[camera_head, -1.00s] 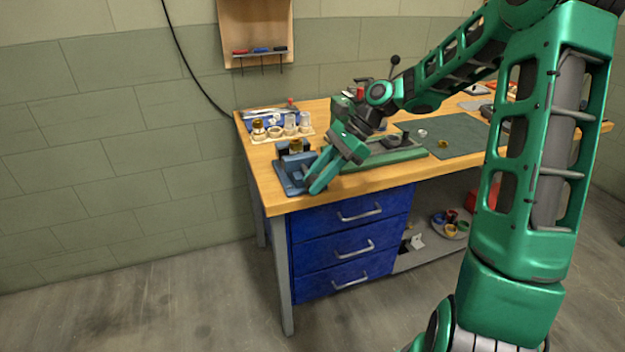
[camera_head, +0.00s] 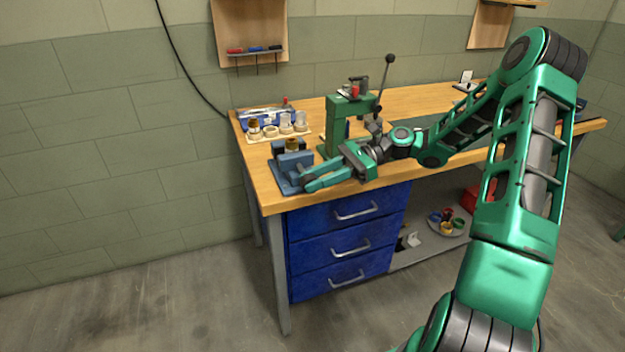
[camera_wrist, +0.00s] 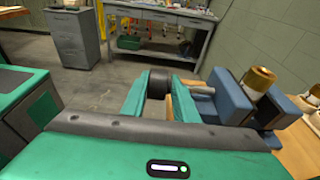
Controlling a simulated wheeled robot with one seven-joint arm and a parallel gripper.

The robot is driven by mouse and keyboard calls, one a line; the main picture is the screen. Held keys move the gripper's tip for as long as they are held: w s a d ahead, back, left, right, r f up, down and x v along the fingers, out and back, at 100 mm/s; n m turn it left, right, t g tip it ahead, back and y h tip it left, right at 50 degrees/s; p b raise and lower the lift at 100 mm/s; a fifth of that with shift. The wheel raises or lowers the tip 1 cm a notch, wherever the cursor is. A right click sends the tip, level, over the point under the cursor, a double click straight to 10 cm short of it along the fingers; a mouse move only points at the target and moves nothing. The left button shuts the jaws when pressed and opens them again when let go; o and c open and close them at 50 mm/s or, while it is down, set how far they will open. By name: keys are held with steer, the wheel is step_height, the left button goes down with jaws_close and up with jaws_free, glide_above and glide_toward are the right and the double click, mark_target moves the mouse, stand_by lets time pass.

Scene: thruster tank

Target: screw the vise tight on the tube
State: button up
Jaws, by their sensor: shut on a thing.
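The blue vise (camera_head: 291,172) stands at the left front corner of the workbench. A tube with a brass-coloured top (camera_head: 292,146) stands upright in it. In the wrist view, the vise (camera_wrist: 232,98) is at the right with the tube (camera_wrist: 258,80) between its blue jaws. I cannot tell how tightly they press on it. A grey screw (camera_wrist: 203,90) runs left from the vise to a dark round knob (camera_wrist: 158,84). My gripper (camera_head: 306,183) is at the vise's right front side. Its green fingers (camera_wrist: 158,98) are shut on the knob, one on each side.
A green lever press (camera_head: 338,120) stands just behind my forearm. A tray of tubes and rings (camera_head: 262,138) lies behind the vise. The workbench (camera_head: 262,185) has blue drawers (camera_head: 345,242) below. The floor at the left is clear.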

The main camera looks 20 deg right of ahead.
steer(key=shift+s+f, duration=0.15)
steer(key=shift+s, duration=0.1)
steer(key=o, duration=0.9)
steer(key=shift+w+d, duration=0.1)
steer(key=v, duration=1.1)
